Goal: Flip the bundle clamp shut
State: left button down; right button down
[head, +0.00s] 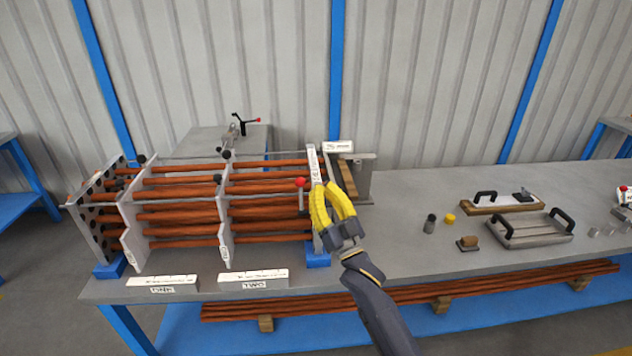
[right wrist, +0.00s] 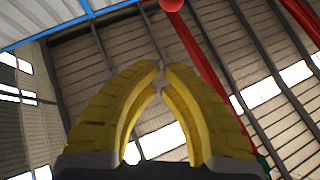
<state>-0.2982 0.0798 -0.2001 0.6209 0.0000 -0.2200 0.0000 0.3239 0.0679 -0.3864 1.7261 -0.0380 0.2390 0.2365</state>
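The tube bundle (head: 180,217) is a stack of copper-coloured tubes running through upright pale plates at the left of the bench. A lever with a red ball knob (head: 300,182) stands at the bundle's right end; it looks like the clamp's handle. My right gripper (head: 324,187), with yellow fingers, is just right of this knob and apart from it. Its fingertips are together with nothing visible between them. In the right wrist view the red knob (right wrist: 172,4) shows at the top edge, beyond the fingertips (right wrist: 162,68). My left gripper is out of view.
A grey block with a black-handled, red-tipped fitting (head: 240,125) stands behind the bundle. Trays with black handles (head: 530,231) and small parts (head: 430,223) lie to the right. Labelled strips (head: 253,275) lie along the front edge. Spare tubes lie on the shelf below.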

jog(key=s+d+f, duration=0.2)
jog(key=s, duration=0.4)
jog(key=shift+d, duration=0.35)
jog(key=shift+f, duration=0.15)
